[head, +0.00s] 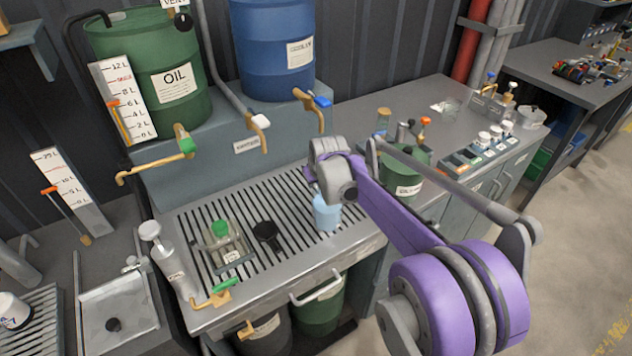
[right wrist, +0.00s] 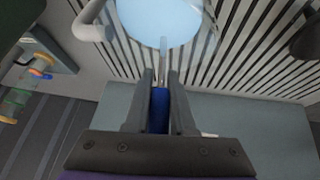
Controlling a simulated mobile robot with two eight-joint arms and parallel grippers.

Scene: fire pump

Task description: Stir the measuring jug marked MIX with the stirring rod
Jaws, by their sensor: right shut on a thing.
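A light-blue jug (head: 326,212) stands on the slatted drain grate. I cannot read any MIX marking on it. In the right wrist view a round light-blue shape (right wrist: 158,18), which looks like this jug, lies just beyond the fingertips. My right gripper (right wrist: 160,85) is shut on a slim rod with a blue grip (right wrist: 160,110), which looks like the stirring rod. The rod's thin grey end (right wrist: 163,55) overlaps the edge of the light-blue shape. I cannot tell whether it is inside the jug. In the head view my wrist hides the fingers. My left gripper is not in view.
Brass taps (head: 310,105) overhang the grate from behind. A green container (head: 402,172) stands right of my wrist. The grate's front right is clear.

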